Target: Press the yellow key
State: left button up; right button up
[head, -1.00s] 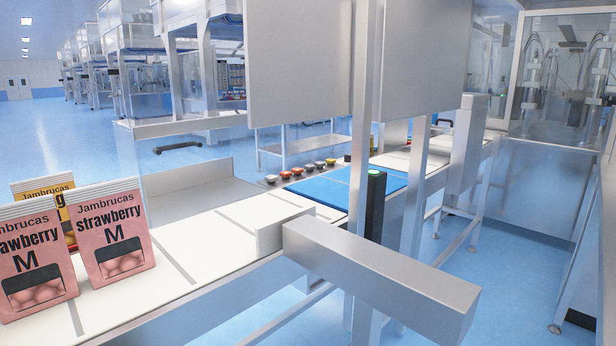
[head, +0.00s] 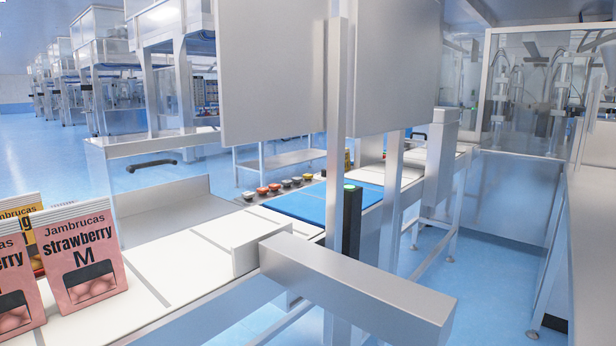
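A row of several small round keys (head: 274,187) sits along the far edge of the conveyor, beside the blue belt section. Red or orange caps show in the left part of the row. A key (head: 286,183) right of them looks yellowish, but the keys are too small to be sure of its colour. Neither of my grippers is in the head view.
Pink strawberry pouches (head: 83,262) and a yellow pouch (head: 28,228) stand on the white conveyor (head: 165,262) at the left. Grey panels (head: 272,70), posts and a metal beam (head: 355,290) stand at the near side. Blue floor is open at the right.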

grip_shut()
dwell(1.5)
